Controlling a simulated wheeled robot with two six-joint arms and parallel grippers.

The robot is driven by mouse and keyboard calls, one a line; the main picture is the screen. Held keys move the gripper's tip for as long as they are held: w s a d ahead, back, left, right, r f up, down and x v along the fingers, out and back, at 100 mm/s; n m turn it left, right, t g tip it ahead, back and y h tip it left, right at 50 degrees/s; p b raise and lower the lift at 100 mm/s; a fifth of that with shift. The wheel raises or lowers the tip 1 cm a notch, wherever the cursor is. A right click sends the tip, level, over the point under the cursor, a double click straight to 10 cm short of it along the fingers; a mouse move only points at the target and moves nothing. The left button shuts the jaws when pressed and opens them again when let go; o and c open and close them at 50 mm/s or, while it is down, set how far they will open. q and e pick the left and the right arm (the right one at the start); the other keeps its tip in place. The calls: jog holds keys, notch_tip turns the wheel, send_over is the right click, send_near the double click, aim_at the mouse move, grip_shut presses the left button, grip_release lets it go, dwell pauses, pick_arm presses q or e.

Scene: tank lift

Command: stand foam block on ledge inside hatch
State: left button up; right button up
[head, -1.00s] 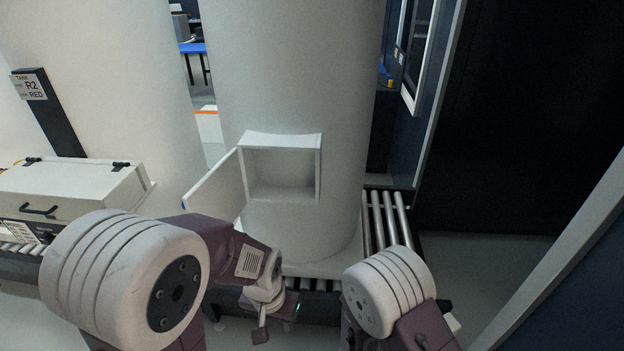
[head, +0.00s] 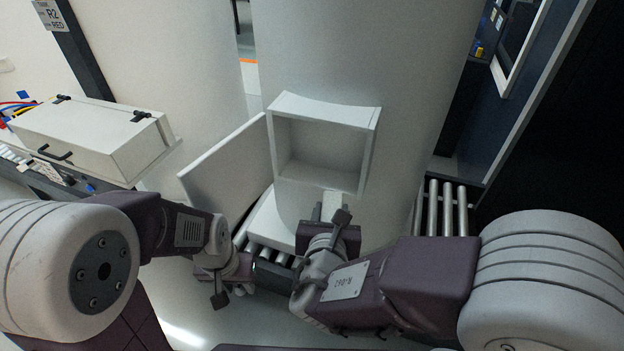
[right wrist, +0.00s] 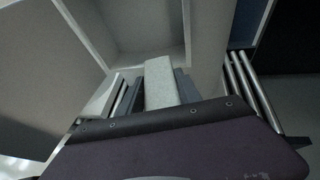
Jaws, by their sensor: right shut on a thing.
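The hatch (head: 322,174) is an open box-shaped recess in the front of the pale tank (head: 385,60). Its door (head: 226,165) stands swung out to the left. My right gripper (head: 334,212) is just below and in front of the hatch opening. It is shut on the pale foam block (head: 334,200). In the right wrist view the foam block (right wrist: 160,82) sits between the two dark fingers, pointing toward the hatch's lower edge (right wrist: 150,57). My left gripper (head: 222,292) hangs low at the left, away from the hatch; its fingers are too unclear to judge.
A white case (head: 95,135) with black latches stands at the left. Conveyor rollers (head: 447,208) run right of the tank, beside a dark cabinet frame (head: 500,130). The hatch interior looks empty. The open door limits room on the hatch's left.

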jog(key=r, duration=0.1)
jog(key=s+a+n+y, duration=0.1)
jog(key=r+y+b, duration=0.1)
jog(key=shift+s+a+r+n, duration=0.25)
jog(key=shift+a+r+n, duration=0.05)
jog(key=shift+r+n, duration=0.1)
jog(key=shift+r, duration=0.15)
jog(key=r+p+x, duration=0.1)
jog(key=p+x, duration=0.2)
jog(key=x, duration=0.3)
jog(key=w+r+p+x, duration=0.1)
jog(key=p+x, duration=0.3)
jog(key=x, duration=0.1)
jog(key=r+p+x, duration=0.1)
jog(key=p+x, duration=0.3)
jog(key=x, duration=0.2)
jog(key=shift+w+a+r, duration=0.1)
jog(key=shift+w+a, duration=0.2)
jog(key=shift+w, duration=0.25)
jog(key=shift+w+f, duration=0.15)
jog(key=shift+f, duration=0.2)
